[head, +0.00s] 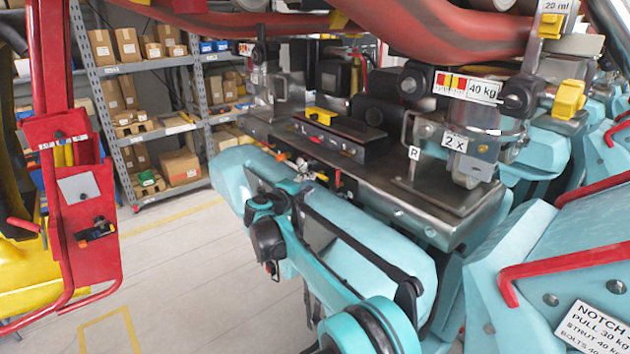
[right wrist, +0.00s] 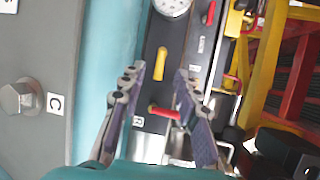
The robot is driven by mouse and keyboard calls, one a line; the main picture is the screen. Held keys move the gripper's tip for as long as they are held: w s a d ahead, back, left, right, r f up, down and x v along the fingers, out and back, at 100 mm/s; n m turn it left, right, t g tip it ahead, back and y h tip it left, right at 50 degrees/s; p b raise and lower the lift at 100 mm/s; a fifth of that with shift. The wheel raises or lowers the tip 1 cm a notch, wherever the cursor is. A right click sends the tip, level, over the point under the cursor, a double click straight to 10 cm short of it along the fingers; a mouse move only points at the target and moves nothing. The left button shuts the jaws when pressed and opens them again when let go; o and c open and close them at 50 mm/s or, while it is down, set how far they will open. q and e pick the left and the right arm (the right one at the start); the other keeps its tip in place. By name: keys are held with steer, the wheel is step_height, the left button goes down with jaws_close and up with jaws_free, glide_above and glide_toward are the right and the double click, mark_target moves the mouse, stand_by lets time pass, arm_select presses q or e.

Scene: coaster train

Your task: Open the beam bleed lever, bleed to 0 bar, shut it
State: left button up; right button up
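In the right wrist view my right gripper (right wrist: 159,70) is open, its two fingers apart over a dark panel strip (right wrist: 150,125). A yellow lever (right wrist: 161,62) lies lengthwise near the gap between the fingertips. A red lever (right wrist: 163,112) lies crosswise further down between the fingers. No grip on either shows. Which one is the bleed lever I cannot tell. A round white gauge (right wrist: 172,5) is cut off at the top edge; its reading is not legible. In the head view the right gripper (head: 300,178) is at the front of the metal beam (head: 450,193), small and partly hidden. My left gripper is not in view.
A black box with a yellow handle (head: 320,115) sits on the beam. Red restraint bars (head: 440,35) hang overhead. Teal seat parts with red rails (head: 560,262) crowd the right. Shelving with cartons (head: 180,166) stands behind open floor on the left, beside a red stand (head: 85,205).

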steer(key=v, duration=0.6)
steer(key=shift+s+a, duration=0.2)
steer(key=shift+s, duration=0.15)
steer(key=shift+r, duration=0.1)
steer(key=s+d+r+n+t+y, duration=0.1)
steer(key=d+r+n+t+y, duration=0.15)
steer(key=r, duration=0.35)
steer(key=s+d+r+n+t+y, duration=0.1)
steer(key=r+n+t, duration=0.15)
steer(key=r, duration=0.25)
steer(key=s+r+n+y, duration=0.2)
steer(key=s+n+y, duration=0.6)
steer(key=s+n, duration=0.25)
steer(key=s+d+f+n+g+h, duration=0.1)
steer(key=s+d+f+n+g, duration=0.3)
steer(key=s+f, duration=0.65)
steer(key=s+d+f+n+g+h, duration=0.15)
steer(key=s+d+f+g, duration=0.35)
steer(key=s+f, duration=0.55)
steer(key=s+d+f+n+g+h, duration=0.1)
steer(key=s+d+f+n+g, duration=0.25)
steer(key=s+d+f, duration=0.55)
step_height(320, 180, down, 22)
steer(key=a+b, duration=0.2)
steer(key=b, duration=1.9)
steer(key=shift+s+a+r+n+t, duration=0.25)
steer(key=shift+s+a+n+t, duration=0.1)
steer(key=shift+s+a+t, duration=0.1)
